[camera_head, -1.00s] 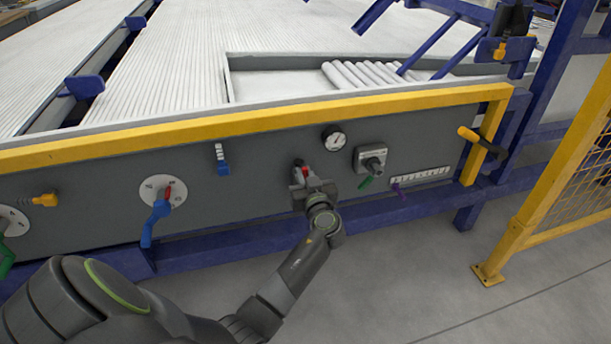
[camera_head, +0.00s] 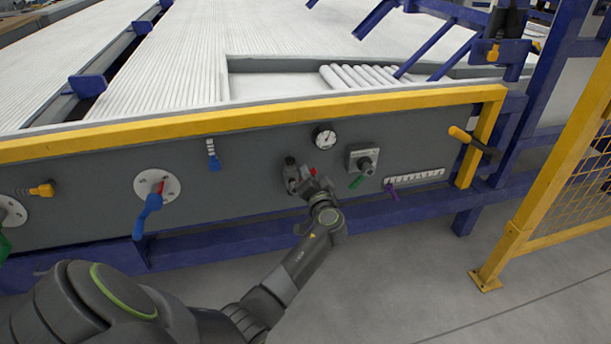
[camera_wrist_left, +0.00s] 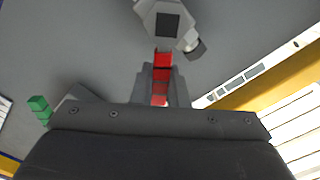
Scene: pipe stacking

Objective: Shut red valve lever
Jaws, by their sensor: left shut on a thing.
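The red valve lever (camera_wrist_left: 162,62) runs from a grey valve body (camera_wrist_left: 168,25) down between the fingers of my left gripper (camera_wrist_left: 160,88) in the left wrist view. The gripper is shut on the lever. In the head view my left gripper (camera_head: 312,190) is at the grey panel below the pressure gauge, and a bit of the red lever (camera_head: 312,172) shows above it. The dark valve body (camera_head: 291,172) is just left of the gripper. The rest of the lever is hidden by the gripper. My right gripper is not in view.
A yellow rail (camera_head: 200,125) runs above. Open floor lies in front.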

